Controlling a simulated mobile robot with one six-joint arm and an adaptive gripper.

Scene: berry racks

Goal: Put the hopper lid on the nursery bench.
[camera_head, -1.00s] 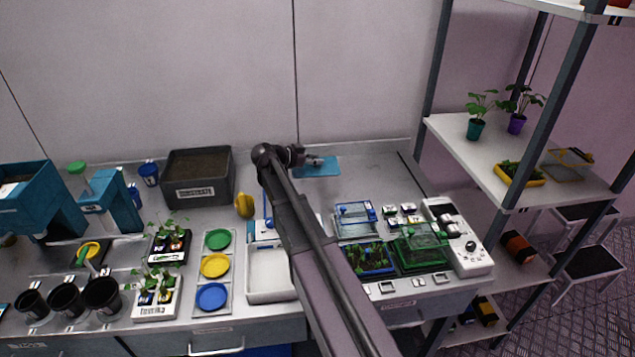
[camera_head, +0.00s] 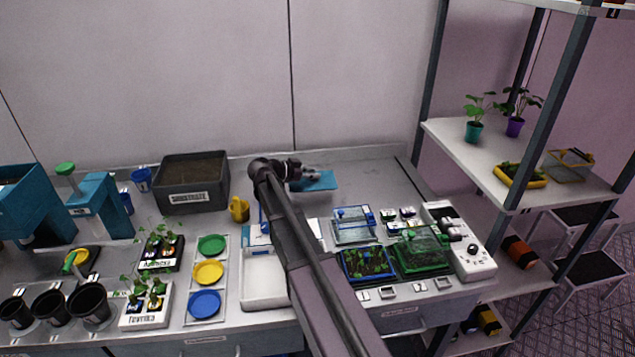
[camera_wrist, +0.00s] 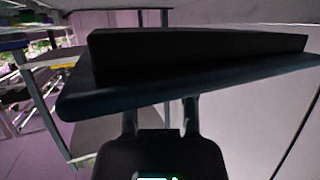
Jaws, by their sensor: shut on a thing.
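The hopper lid is a flat teal plate (camera_head: 316,181) at the back of the nursery bench (camera_head: 370,182), near the wall. My gripper (camera_head: 303,175) is shut on its left side. In the wrist view the lid (camera_wrist: 170,92) is a dark slab with a raised block, spanning the picture between my gripper's fingers (camera_wrist: 160,112). The head view does not clearly show whether the lid touches the bench top or hangs just above it.
A substrate box (camera_head: 192,183) and a yellow watering can (camera_head: 238,209) stand left of my arm. A white tray (camera_head: 262,303), a blue-lidded box (camera_head: 353,224) and a green covered propagator (camera_head: 420,250) are in front. The back right bench is clear.

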